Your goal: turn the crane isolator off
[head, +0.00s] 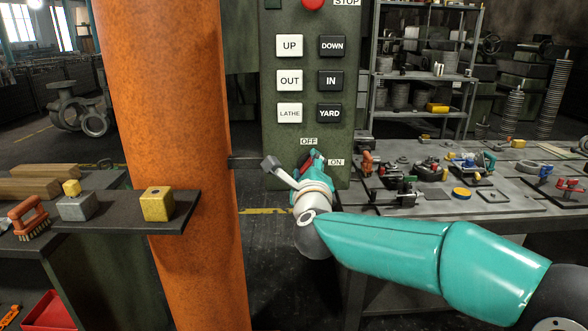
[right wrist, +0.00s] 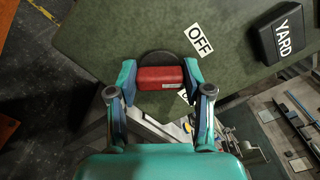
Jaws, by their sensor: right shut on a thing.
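The crane isolator is a red handle (right wrist: 160,78) on a dark round base (right wrist: 157,58), low on the green control panel (right wrist: 105,40). In the right wrist view the handle lies level across the picture. The OFF label (right wrist: 198,40) is to its upper right; the ON label is mostly hidden behind a finger at its lower right. In the head view the OFF label (head: 308,141) is above and the ON label (head: 336,162) to the right. My right gripper (head: 312,168) is at the panel, shut on the handle, one finger at each end. My left gripper is out of view.
An orange column (head: 170,120) stands left of the panel. A shelf plate (head: 130,215) with a yellow block (head: 157,204) juts out at the left. A cluttered workbench (head: 440,205) is behind at right. Panel buttons, including YARD (head: 329,113), sit above the isolator.

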